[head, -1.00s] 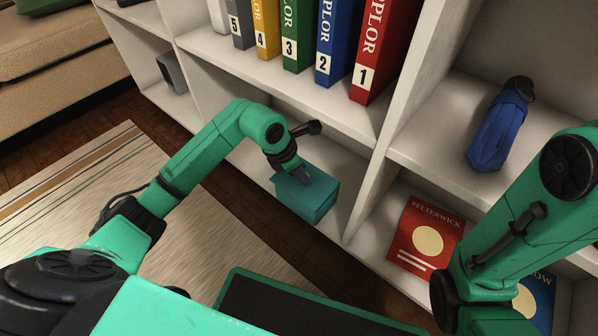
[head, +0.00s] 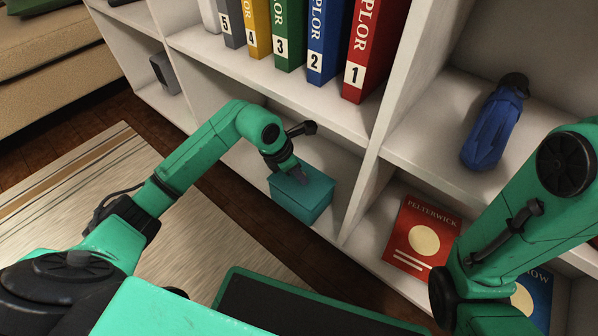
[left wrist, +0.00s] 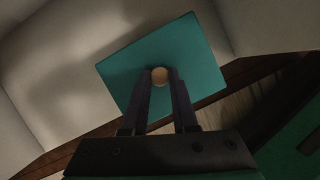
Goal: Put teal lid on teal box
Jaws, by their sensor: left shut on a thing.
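The teal box (head: 297,209) stands on the bottom shelf of the white bookcase. The teal lid (head: 318,182) lies over the top of the box, roughly lined up with it; I cannot tell whether it is fully seated. My left gripper (head: 303,177) points down at the lid from above. In the left wrist view the gripper (left wrist: 160,77) is shut on the pale round knob (left wrist: 159,75) of the square teal lid (left wrist: 197,58). The lid hides the box there. My right arm is at the right of the head view, but its gripper is out of view.
The bookcase upright (head: 360,195) stands close to the right of the box. Numbered binders (head: 327,40) fill the shelf above. A red book (head: 421,236) and a blue bottle (head: 494,122) are to the right. A striped rug (head: 80,190) lies on the floor at left.

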